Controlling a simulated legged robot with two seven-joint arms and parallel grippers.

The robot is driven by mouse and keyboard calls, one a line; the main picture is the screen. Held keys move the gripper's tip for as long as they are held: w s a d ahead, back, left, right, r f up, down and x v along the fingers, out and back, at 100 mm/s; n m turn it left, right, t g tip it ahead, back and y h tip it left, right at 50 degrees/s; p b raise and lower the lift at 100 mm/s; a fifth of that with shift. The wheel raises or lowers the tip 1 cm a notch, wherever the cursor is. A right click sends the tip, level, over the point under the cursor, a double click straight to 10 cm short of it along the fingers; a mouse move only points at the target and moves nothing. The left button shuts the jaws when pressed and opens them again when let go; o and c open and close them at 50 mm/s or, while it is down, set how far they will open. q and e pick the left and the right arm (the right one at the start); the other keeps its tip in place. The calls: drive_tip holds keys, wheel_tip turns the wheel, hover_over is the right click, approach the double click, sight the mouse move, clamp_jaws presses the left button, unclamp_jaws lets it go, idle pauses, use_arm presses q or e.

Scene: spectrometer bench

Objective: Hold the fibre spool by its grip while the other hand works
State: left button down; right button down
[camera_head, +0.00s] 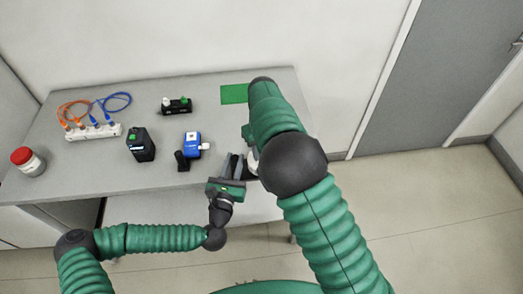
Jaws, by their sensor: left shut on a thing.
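My left gripper (235,168) is at the table's front edge, its fingers pointing away from me. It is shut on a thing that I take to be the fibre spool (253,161). Only a pale, rounded part of the spool shows beside the fingers; my right arm's dark elbow hides the rest. The spool's grip cannot be made out. My right arm reaches from the lower right over the table's right side. Its gripper is hidden behind the arm.
A blue device (192,144), a black box (140,146), a small black holder (176,106) and a white socket strip (93,132) with orange and blue cables stand on the grey table (85,175). A red-lidded jar (28,162) is far left, a green mat (234,94) at back right.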

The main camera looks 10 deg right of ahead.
drive_tip(key=shift+m, duration=1.1)
drive_tip(key=c, duration=1.1)
unclamp_jaws()
wheel_tip(320, 180, up, 12)
